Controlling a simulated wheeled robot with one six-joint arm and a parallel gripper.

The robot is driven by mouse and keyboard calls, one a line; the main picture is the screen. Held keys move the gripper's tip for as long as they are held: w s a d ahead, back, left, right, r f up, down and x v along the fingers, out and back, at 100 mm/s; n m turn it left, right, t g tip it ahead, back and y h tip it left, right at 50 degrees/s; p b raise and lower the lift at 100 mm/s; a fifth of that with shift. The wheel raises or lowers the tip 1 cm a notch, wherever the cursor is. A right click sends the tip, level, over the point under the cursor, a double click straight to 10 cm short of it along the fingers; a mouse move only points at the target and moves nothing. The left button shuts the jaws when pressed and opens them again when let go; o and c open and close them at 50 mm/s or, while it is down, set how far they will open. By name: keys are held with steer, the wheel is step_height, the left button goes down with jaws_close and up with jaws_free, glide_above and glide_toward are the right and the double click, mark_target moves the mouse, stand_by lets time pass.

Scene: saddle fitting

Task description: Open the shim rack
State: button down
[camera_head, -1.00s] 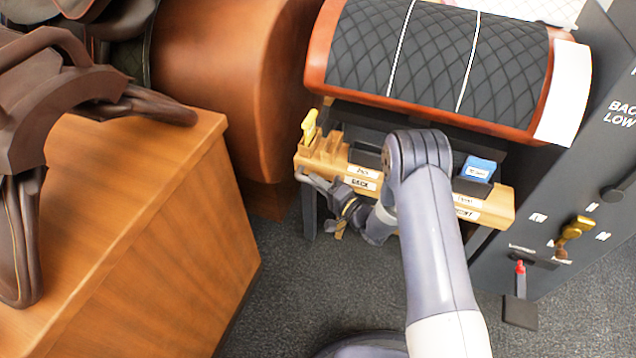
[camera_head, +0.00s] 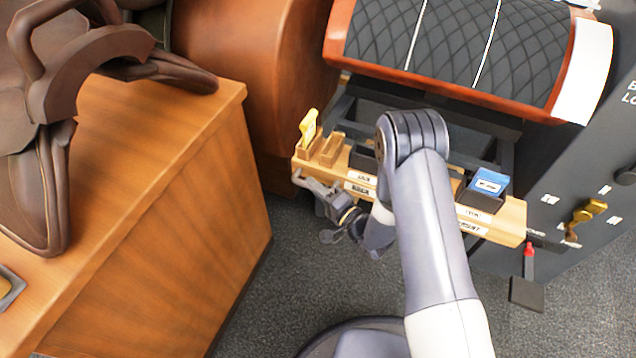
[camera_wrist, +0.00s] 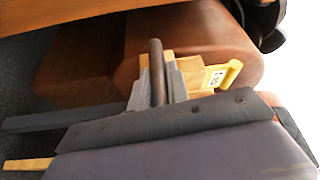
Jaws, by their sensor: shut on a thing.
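The shim rack (camera_head: 512,217) is a light wooden tray with labelled front strips, under the padded drum form. It stands out from its dark frame, with rails and a gap showing behind it. My gripper (camera_head: 308,184) is at its left front. In the wrist view my gripper (camera_wrist: 159,88) is shut on a dark round bar (camera_wrist: 156,55), which appears to be the rack's handle. A yellow tagged piece (camera_head: 308,128) stands in the rack's left slots, and a blue block (camera_head: 489,182) sits at its right. My arm hides the rack's middle.
A wooden bench (camera_head: 170,200) with a brown saddle (camera_head: 60,110) stands on the left. A dark panel (camera_head: 585,165) with a brass handle (camera_head: 590,210) and a red-tipped lever (camera_head: 529,255) is on the right. The padded drum form (camera_head: 465,50) overhangs behind. Carpet is clear in front.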

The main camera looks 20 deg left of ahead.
steer(key=c, duration=1.4)
jaws_free()
steer(key=shift+o, duration=0.2)
steer(key=p+v, duration=0.1)
steer(key=v, duration=0.9)
steer(key=shift+s+d, duration=0.2)
steer(key=shift+d, duration=0.2)
steer(key=b+x, duration=0.1)
steer(key=x, duration=1)
steer(key=shift+f, duration=0.1)
steer(key=shift+w+d, duration=0.1)
steer(key=shift+w, duration=0.5)
steer(key=shift+s, duration=0.1)
